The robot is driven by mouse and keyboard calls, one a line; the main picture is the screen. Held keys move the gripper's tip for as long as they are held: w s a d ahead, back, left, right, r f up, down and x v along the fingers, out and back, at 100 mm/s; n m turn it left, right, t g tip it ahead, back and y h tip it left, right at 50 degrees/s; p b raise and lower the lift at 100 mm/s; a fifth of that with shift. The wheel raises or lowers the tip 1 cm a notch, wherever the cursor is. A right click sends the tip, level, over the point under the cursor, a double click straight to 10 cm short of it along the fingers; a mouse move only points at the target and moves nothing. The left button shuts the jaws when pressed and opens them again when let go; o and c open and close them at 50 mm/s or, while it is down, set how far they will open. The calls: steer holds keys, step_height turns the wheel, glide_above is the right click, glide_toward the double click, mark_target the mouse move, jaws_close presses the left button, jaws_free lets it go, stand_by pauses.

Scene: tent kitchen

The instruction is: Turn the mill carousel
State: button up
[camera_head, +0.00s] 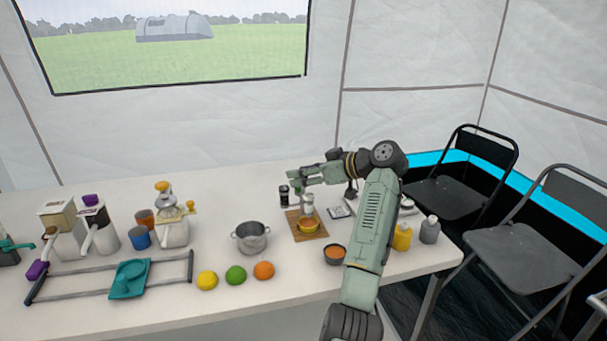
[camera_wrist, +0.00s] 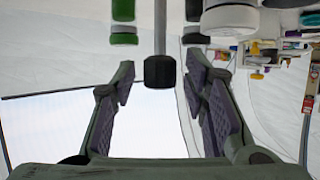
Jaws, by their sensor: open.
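The mill carousel (camera_head: 307,203) stands on the table, a small group of upright mills at the back of a wooden board; one mill (camera_head: 284,195) is dark. My gripper (camera_head: 294,182) is at the carousel's top, reaching in from the right. In the wrist view, which looks upside down, my open fingers (camera_wrist: 161,76) stand on either side of a thin grey rod with a black knob (camera_wrist: 160,71). Gaps show between the knob and both fingers. Green and white mill parts (camera_wrist: 123,28) show beyond. In the head view my gripper hides part of the carousel.
The wooden board (camera_head: 313,235) carries an orange-filled bowl (camera_head: 308,227). A dark bowl (camera_head: 335,254), a metal pot (camera_head: 250,237) and fruit (camera_head: 236,275) are nearby. Bottles (camera_head: 402,236) stand by the right edge. Dispensers (camera_head: 60,228) fill the left side.

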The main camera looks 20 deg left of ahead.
steer(key=v, duration=1.2)
